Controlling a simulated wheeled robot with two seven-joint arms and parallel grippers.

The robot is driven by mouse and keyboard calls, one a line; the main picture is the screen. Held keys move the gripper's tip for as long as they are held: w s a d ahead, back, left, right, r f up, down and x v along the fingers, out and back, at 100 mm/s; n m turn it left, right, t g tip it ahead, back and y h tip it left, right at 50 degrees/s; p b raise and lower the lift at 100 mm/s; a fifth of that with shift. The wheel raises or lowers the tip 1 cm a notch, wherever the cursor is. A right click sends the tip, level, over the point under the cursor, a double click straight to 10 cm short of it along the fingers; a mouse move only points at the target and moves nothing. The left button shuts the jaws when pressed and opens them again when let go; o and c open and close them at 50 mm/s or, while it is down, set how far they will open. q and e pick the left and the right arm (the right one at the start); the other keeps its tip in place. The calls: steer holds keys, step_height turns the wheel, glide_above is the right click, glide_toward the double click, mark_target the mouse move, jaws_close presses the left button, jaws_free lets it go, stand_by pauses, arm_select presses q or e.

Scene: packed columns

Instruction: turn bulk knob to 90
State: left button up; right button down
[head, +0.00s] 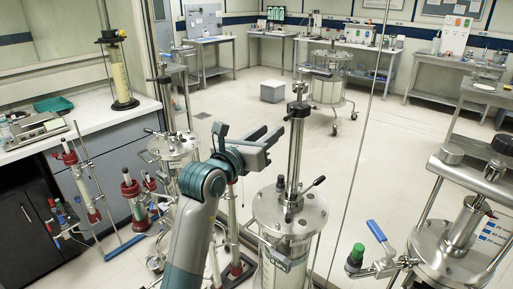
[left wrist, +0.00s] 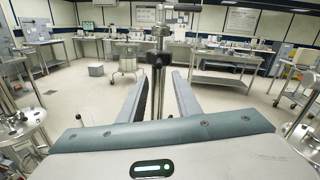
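No knob is labelled clearly enough to tell which is the bulk knob. The nearest candidates are on the steel packed column (head: 288,212) right of my left gripper: a black-tipped lever (head: 318,182) on its lid and a black-tipped side arm (head: 299,107) high on its rod. My left gripper (head: 270,139) is raised beside this rod, fingers apart and pointing towards it, holding nothing visible. In the left wrist view the open fingers (left wrist: 160,78) have the rod (left wrist: 159,42) between them in the picture; contact cannot be told. My right gripper is out of view.
Another column with a blue lever (head: 376,230) and green knob (head: 356,254) stands at right front. Glass columns and red-clamped stands (head: 133,196) crowd the left, beside a white bench (head: 100,117). A wheeled vessel (head: 328,90) stands behind; the middle floor (head: 385,140) is clear.

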arm_select(q)
steer(key=shift+b+v, duration=0.55)
steer(key=shift+v, duration=2.05)
